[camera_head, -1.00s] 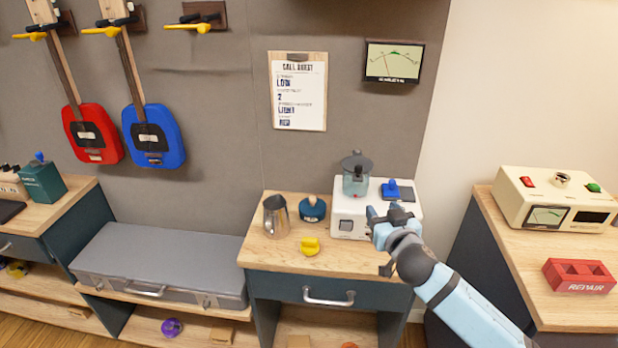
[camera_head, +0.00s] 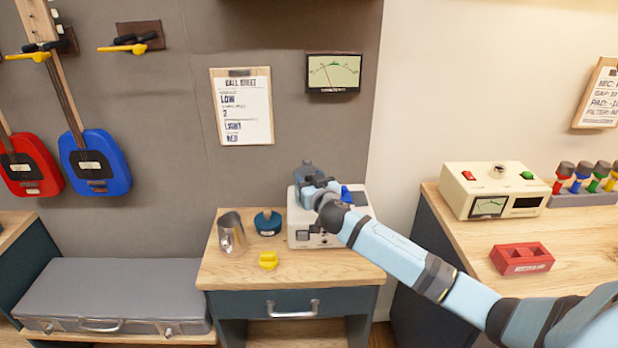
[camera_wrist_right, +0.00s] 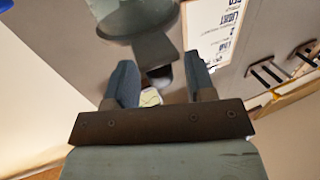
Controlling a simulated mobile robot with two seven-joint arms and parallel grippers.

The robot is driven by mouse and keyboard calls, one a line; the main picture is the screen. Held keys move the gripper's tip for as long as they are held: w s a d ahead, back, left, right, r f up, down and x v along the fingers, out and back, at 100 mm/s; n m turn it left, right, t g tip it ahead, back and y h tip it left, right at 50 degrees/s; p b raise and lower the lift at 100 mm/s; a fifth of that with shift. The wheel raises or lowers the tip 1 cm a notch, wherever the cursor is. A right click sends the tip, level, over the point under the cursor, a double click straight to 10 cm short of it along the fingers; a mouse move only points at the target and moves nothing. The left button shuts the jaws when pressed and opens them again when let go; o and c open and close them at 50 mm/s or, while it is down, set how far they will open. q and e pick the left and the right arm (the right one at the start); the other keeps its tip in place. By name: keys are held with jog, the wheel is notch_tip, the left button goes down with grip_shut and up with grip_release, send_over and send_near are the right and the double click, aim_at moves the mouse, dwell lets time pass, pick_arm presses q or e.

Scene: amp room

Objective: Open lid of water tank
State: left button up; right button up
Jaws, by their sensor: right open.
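The water tank's dark grey lid (camera_head: 304,168) shows in the head view at the back of the white machine (camera_head: 300,236), partly behind my right gripper (camera_head: 311,188). My gripper and arm hide most of the tank below the lid. In the right wrist view the lid (camera_wrist_right: 132,14) is a grey disc at the top, with a tab (camera_wrist_right: 154,48) reaching down toward the space between my fingers. My right gripper (camera_wrist_right: 160,78) is open, a finger on each side of the tab's end. I cannot tell whether either finger touches it. My left gripper is out of view.
A metal pitcher (camera_head: 231,234), a round blue object (camera_head: 267,222) and a yellow piece (camera_head: 268,260) stand left of the machine on the wooden counter (camera_head: 225,272). A blue knob (camera_head: 346,193) is close to my right wrist. The wall is close behind.

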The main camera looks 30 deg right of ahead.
jog(key=shift+w+d, duration=0.1)
jog(key=shift+w, duration=0.2)
grip_shut()
